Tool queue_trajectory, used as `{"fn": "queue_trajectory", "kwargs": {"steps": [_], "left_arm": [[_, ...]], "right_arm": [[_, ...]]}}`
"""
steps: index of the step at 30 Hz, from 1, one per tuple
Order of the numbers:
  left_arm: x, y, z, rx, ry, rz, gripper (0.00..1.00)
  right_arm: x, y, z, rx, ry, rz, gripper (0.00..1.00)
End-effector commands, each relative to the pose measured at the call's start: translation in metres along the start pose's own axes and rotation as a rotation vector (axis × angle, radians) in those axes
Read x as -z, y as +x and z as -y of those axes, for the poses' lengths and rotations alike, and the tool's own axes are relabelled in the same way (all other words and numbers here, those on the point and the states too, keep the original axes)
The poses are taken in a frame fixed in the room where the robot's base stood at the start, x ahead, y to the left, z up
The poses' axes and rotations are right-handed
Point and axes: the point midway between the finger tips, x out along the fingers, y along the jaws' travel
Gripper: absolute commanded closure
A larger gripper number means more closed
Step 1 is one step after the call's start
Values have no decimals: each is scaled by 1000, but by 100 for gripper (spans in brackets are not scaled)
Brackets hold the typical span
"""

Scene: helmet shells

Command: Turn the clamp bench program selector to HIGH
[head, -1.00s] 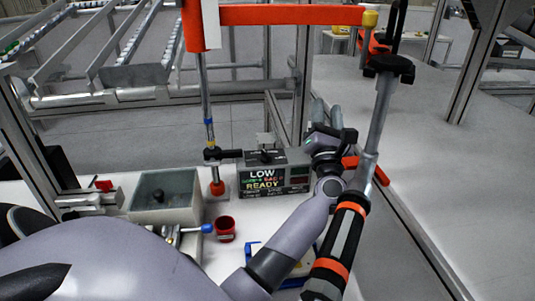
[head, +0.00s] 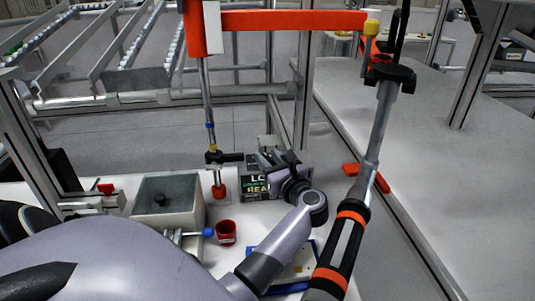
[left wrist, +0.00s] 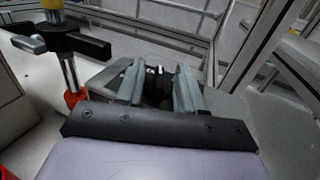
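The clamp bench control box is grey, with a dark display (head: 253,186) on its front. My left arm covers its right part; the letters left showing fit the LOW and READY seen earlier. My left gripper (head: 270,160) is over the top of the box, where the black selector was seen. In the left wrist view, its two grey fingers (left wrist: 160,88) stand apart with a dark shape, likely the selector (left wrist: 154,84), between them. I cannot tell whether they touch it. The selector's pointing direction is hidden. My right gripper is not in view.
A big orange bar clamp (head: 280,20) spans above, its black-and-orange handle (head: 340,245) at right. A grey bin (head: 168,207) and a red cup (head: 226,232) stand left of my arm. A blue-edged tray (head: 297,270) lies partly behind the arm.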

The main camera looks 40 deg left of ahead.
Motion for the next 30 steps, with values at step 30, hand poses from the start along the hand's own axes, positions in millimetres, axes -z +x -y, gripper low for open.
{"fn": "queue_trajectory", "kwargs": {"steps": [30], "left_arm": [[1, 14, -1, 70, 2, -3, 100]], "right_arm": [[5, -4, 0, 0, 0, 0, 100]]}}
